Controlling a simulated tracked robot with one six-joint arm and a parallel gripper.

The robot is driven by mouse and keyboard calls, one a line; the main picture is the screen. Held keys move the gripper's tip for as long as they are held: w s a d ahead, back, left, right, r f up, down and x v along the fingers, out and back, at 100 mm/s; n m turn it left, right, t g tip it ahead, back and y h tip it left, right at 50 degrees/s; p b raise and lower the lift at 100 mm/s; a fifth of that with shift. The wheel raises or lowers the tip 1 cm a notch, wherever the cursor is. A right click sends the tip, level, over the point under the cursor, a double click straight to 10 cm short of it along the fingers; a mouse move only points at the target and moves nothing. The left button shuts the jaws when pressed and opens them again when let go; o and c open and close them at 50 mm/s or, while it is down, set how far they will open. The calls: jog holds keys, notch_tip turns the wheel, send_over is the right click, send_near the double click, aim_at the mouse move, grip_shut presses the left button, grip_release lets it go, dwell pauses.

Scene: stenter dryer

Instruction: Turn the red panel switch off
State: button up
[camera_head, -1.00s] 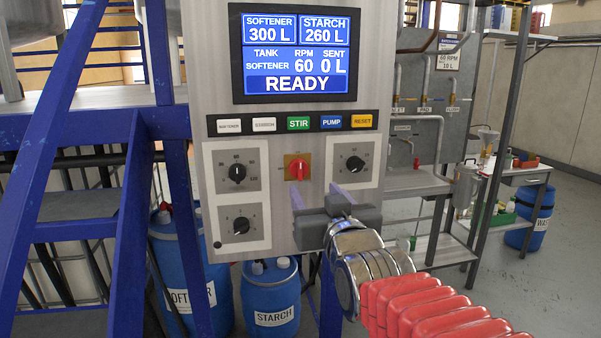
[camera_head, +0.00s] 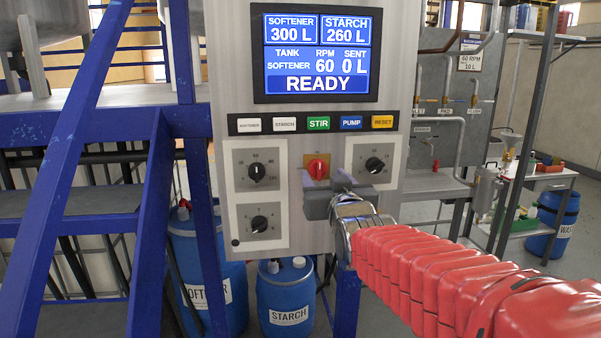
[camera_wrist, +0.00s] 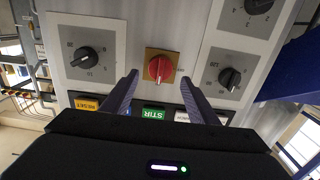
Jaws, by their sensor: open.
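The red panel switch (camera_head: 317,168) is a round red knob on a small orange-brown plate, in the middle of the grey control panel below the row of buttons. In the wrist view the red switch (camera_wrist: 159,68) lies ahead, between and beyond my two fingertips. My gripper (camera_wrist: 158,78) is open, with one finger on each side of the switch's line and nothing between them. In the head view my gripper (camera_head: 322,180) is just below the switch, and its body covers part of the panel. I cannot tell whether the fingers touch the plate.
Black dials stand left (camera_head: 257,172) and right (camera_head: 375,164) of the switch. A row of buttons, with a green STIR button (camera_head: 318,123), is above. The screen (camera_head: 316,54) reads READY. Blue drums (camera_head: 287,292) stand below, and a blue stair frame (camera_head: 150,200) at the left.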

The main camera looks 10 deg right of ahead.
aim_at(320, 170)
jog(key=shift+w, duration=2.15)
jog(key=shift+c, duration=0.4)
jog(key=c, duration=0.9)
